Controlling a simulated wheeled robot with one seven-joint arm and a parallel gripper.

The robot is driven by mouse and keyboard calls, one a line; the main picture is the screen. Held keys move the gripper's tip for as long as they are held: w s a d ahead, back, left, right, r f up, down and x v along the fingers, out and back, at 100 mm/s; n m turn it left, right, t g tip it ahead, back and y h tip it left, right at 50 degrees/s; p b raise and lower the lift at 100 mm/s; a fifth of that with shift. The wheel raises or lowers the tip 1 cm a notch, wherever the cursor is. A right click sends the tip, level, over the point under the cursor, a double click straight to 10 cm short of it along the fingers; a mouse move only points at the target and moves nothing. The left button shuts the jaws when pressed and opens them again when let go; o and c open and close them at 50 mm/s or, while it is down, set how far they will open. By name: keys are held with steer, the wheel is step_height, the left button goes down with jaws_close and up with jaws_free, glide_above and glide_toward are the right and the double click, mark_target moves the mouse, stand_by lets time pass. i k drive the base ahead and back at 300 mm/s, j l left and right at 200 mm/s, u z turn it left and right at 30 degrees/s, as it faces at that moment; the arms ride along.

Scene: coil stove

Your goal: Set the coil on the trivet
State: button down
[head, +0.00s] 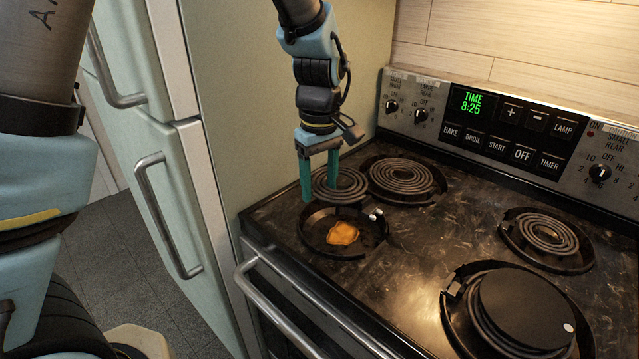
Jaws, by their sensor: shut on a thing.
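My gripper (320,178) points down over the left side of the stove. Its teal fingers are shut on the rim of a dark spiral coil (345,184). The coil is held roughly level, above the rear edge of the open front-left burner bowl (318,240). That bowl has no coil in it and shows an orange-brown patch (343,233) at its bottom. I see nothing that I can surely call the trivet. A flat, round black thing (525,308) lies on the front-right burner; I cannot tell what it is.
Coils sit in the rear-left burner (403,178) and the rear-right burner (546,232). The control panel (510,125) rises behind the cooktop. A pale green fridge (150,130) stands at the left. The middle of the cooktop (440,235) is bare.

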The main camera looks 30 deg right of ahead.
mark_target(534, 318)
steer(key=k+l, duration=0.2)
steer(key=k, duration=0.2)
steer(key=k+l, duration=0.2)
steer(key=k, duration=0.15)
steer(key=k+l, duration=0.2)
steer(key=k, duration=0.2)
